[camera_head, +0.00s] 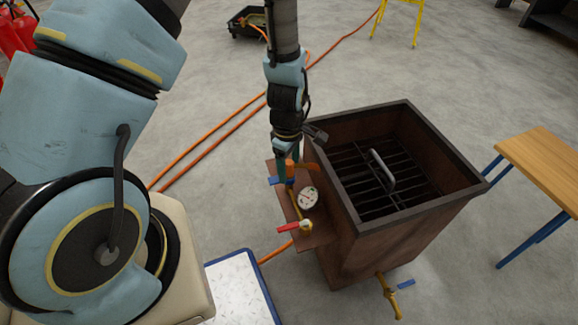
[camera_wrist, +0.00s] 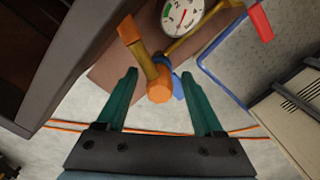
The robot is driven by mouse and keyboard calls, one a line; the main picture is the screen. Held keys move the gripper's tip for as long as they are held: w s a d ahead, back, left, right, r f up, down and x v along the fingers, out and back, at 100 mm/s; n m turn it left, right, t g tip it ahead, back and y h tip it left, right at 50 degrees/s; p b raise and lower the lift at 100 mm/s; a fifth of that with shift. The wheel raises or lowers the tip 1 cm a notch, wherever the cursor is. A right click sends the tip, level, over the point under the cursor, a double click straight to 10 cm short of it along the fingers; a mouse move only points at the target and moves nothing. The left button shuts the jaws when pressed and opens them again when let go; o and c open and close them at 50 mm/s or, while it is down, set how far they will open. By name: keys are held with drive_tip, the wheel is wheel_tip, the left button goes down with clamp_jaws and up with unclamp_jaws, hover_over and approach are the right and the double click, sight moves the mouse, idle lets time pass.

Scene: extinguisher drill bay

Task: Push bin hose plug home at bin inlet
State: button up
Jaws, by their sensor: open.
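The brown bin (camera_head: 345,240) stands right of centre with a bracket plate (camera_head: 318,236) on its near left side. The plate carries brass pipework at the inlet (camera_head: 291,192). An orange plug (camera_head: 291,168) sits at the top of this pipework beside a blue handle (camera_head: 279,181). In the wrist view the plug's round orange end (camera_wrist: 159,90) faces me, with an orange-brown arm running up and left from it. My gripper (camera_head: 287,170) points down over it, open. Its green fingers (camera_wrist: 158,78) stand either side of the plug, apart from it. How deep the plug sits is hidden.
A round gauge (camera_head: 308,198) and a red-handled valve (camera_head: 289,227) are close by on the plate. The bin holds a dark grate with a grey handle (camera_head: 381,170). Orange hose (camera_head: 215,129) crosses the floor. A wooden bench (camera_head: 545,165) stands right.

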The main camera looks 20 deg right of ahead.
wheel_tip(320, 180, up, 11)
drive_tip(key=shift+w+f+p, duration=0.1)
drive_tip(key=shift+f+p, duration=0.05)
drive_tip(key=shift+p, duration=0.65)
drive_tip(key=w+a+r+m+t, duration=0.1)
drive_tip(key=w+a+r+m, duration=0.1)
drive_tip(key=w+a+r, duration=0.4)
drive_tip(key=w+a+r+m, duration=0.15)
drive_tip(key=a+r, duration=0.25)
drive_tip(key=a, duration=0.4)
drive_tip(key=s+a+r+m+t, duration=0.15)
drive_tip(key=a+r+m, duration=0.35)
drive_tip(key=a, duration=1)
wheel_tip(320, 180, up, 20)
drive_tip(key=p, duration=1.8)
drive_tip(key=shift+f, duration=0.15)
drive_tip(key=shift+d+n+g, duration=0.1)
drive_tip(key=shift+n+g, duration=0.15)
